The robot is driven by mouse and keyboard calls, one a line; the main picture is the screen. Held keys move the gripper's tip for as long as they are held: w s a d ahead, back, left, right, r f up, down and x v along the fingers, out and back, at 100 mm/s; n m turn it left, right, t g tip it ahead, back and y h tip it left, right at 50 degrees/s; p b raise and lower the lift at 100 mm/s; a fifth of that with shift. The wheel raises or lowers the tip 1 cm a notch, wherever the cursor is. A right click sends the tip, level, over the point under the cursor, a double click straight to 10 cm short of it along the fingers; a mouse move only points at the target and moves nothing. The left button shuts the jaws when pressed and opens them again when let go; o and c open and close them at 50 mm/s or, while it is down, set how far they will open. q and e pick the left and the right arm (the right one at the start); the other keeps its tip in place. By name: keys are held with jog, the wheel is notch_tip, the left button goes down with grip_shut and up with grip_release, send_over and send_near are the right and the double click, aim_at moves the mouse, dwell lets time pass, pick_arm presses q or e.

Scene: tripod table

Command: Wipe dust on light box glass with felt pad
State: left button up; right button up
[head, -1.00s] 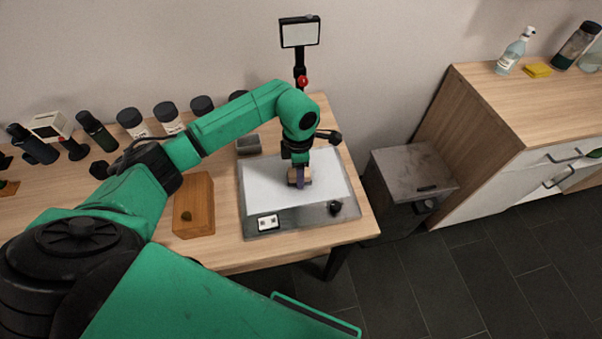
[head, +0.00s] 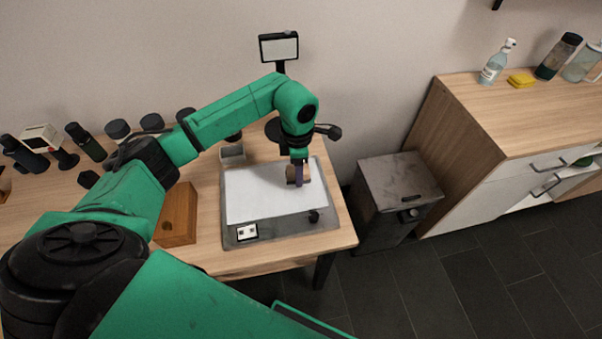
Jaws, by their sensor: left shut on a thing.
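The light box (head: 282,228) lies on the wooden table, with a grey frame, a white glass top (head: 258,193), a black knob at its front right and a small white switch plate at its front left. My left gripper (head: 298,178) points down over the right part of the glass. It is shut on a brownish felt pad (head: 291,175), which is at the glass or just above it; I cannot tell if they touch. The gripper hides part of the pad. Dust on the glass is too faint to make out. My right gripper is not in view.
A screen on a stand (head: 279,48) rises behind. A grey bin (head: 400,182) stands right of the table.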

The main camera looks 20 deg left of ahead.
pick_arm(q)
notch_tip(320, 180, up, 3)
jog(key=shift+w+d+f+p, duration=0.15)
jog(key=shift+p, duration=0.55)
jog(key=shift+r, duration=0.5)
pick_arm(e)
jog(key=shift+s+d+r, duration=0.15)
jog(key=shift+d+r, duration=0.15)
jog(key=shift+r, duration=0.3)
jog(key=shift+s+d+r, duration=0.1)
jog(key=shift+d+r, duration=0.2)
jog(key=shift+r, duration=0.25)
